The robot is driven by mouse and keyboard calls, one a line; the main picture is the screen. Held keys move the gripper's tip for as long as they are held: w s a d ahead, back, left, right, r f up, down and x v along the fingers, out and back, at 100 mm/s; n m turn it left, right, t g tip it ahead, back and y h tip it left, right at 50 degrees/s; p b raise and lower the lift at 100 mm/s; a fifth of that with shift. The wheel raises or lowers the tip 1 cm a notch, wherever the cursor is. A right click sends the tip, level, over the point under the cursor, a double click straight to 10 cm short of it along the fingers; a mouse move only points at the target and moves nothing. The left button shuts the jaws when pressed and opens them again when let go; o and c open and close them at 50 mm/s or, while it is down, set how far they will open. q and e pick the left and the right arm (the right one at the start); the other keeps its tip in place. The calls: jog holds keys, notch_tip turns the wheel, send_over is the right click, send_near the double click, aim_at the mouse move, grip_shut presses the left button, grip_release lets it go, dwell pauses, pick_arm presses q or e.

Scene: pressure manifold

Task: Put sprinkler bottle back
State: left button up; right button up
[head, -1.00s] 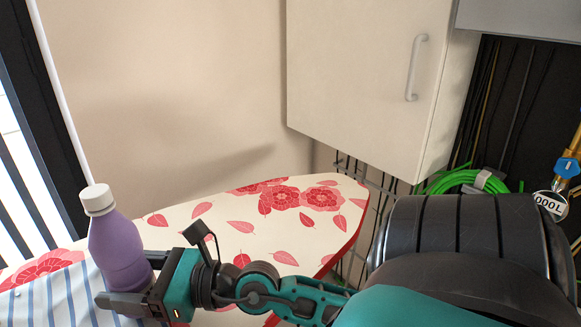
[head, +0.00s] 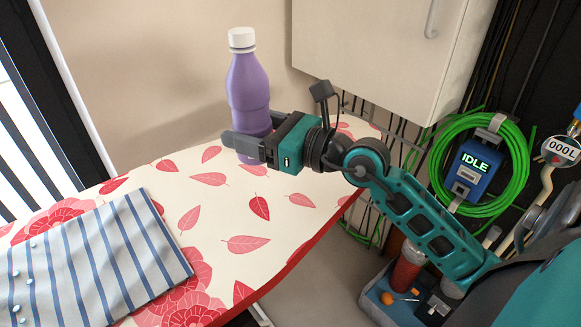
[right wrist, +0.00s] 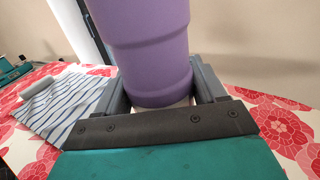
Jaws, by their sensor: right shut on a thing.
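The sprinkler bottle (head: 248,92) is purple with a white cap and is upright over the far part of the ironing board (head: 215,190). My right gripper (head: 246,146) is shut around its lower part. In the right wrist view the bottle (right wrist: 150,50) stands between the two fingers (right wrist: 160,92). A small pale gap shows below its base there, and I cannot tell for sure how high it is above the board. My left gripper is not in view.
A folded striped cloth (head: 90,265) lies on the board at the left. A white cabinet (head: 375,50) hangs at the back right. A green hose (head: 437,165), a blue device reading IDLE (head: 468,172) and a gauge (head: 562,150) are at the right. A blue tray (head: 385,305) sits low at the bottom right.

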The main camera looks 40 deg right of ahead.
jog(key=w+d+r+m+t+h, duration=0.1)
jog(key=w+d+r+m+h, duration=0.15)
jog(key=d+r, duration=0.65)
jog(key=f+b, duration=0.2)
jog(key=f, duration=0.3)
jog(key=a+f+b, duration=0.1)
jog(key=f+b, duration=0.1)
jog(key=f, duration=0.4)
jog(key=f+b, duration=0.2)
jog(key=f, duration=0.4)
jog(key=shift+s+a+f, duration=0.1)
jog(key=shift+a+f, duration=0.1)
jog(key=shift+f, duration=0.25)
jog(key=shift+f+b, duration=0.2)
jog(key=shift+b, duration=0.15)
jog(key=o, duration=1.2)
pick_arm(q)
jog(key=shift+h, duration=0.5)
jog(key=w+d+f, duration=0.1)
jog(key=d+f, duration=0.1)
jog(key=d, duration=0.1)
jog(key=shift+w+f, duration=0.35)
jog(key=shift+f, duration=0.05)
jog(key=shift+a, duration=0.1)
